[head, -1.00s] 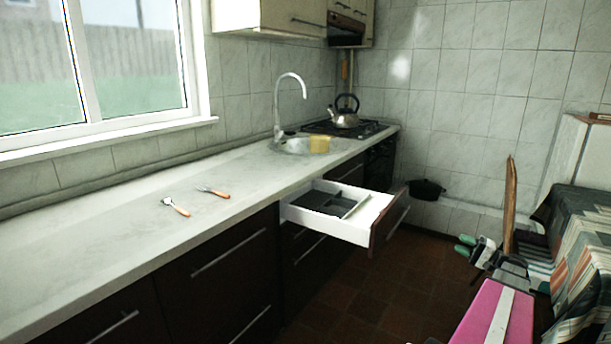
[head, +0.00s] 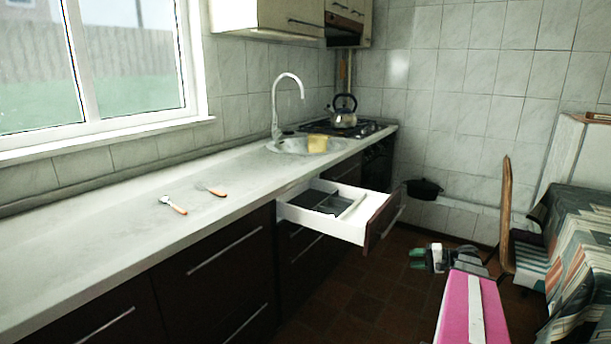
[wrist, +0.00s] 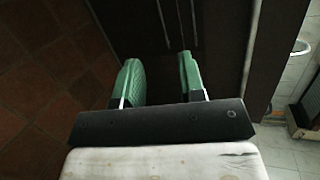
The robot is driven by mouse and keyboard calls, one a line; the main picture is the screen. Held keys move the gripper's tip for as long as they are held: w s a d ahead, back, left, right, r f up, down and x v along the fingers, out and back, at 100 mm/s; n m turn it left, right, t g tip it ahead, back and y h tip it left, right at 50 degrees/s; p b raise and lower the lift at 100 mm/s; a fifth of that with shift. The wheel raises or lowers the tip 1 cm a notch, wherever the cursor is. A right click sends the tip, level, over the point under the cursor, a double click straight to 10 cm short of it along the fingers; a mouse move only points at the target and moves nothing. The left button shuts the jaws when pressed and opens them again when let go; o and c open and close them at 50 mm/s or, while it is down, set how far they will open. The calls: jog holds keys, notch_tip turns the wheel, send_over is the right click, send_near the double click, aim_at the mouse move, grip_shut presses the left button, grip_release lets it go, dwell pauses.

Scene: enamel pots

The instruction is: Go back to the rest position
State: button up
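My gripper (head: 420,259) is at the lower right of the head view, over the floor and to the right of the open drawer. In the wrist view my gripper (wrist: 160,80) has its two green fingers apart. Nothing is between them. Dark cabinet fronts with long handles (wrist: 178,22) show beyond the fingers.
The white drawer (head: 325,222) stands pulled out, with a dark divided tray inside. Two orange-handled utensils (head: 174,206) (head: 212,191) lie on the counter (head: 105,235). A chair (head: 507,215) and a cloth-covered table (head: 580,235) are at the right. A black pot (head: 424,189) is by the wall.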

jog(key=s+a+f+n+g+h, duration=0.1)
jog(key=s+a+f+n+h, duration=0.1)
jog(key=a, duration=0.5)
jog(key=s+a+f+n+g+h, duration=0.2)
jog(key=s+a+f+h, duration=0.1)
jog(key=s+a+h, duration=0.2)
jog(key=s+a+f+n+g+h, duration=0.2)
jog(key=a+h, duration=0.4)
jog(key=a, duration=0.3)
jog(key=shift+s+f+h, duration=0.4)
jog(key=shift+s+f, duration=0.35)
jog(key=shift+s, duration=0.15)
